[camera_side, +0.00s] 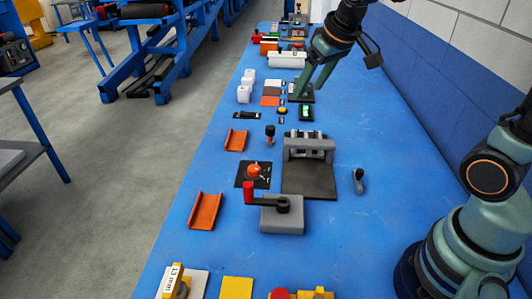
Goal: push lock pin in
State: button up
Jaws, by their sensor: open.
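My gripper (302,92) is in the upper middle of the side view, pointing down and to the left, with its fingers apart. Its tips are low over or at a small dark plate (307,99); I cannot tell whether they touch it. The lock pin cannot be picked out; it is too small or hidden near the fingers. A small yellow-topped button (282,110) and a dark box with a green face (306,113) are just in front of the plate.
White blocks (244,93) and an orange square (270,101) lie left of my gripper. A white housing (287,60) stands behind. Nearer are a grey fixture (308,150), a red knob (254,170) and a crank block (282,215). The blue table (400,150) is clear at right.

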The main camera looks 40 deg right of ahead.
jog(key=w+d+f, duration=0.2)
jog(key=w+f, duration=0.2)
jog(key=w, duration=0.3)
send_near(272, 127)
jog(key=shift+g, duration=0.3)
jog(key=x, duration=0.8)
jog(key=shift+w+a+f, duration=0.15)
jog(key=shift+w+a, duration=0.15)
jog(key=shift+w, duration=0.1)
grip_shut()
jog(key=shift+d, duration=0.2)
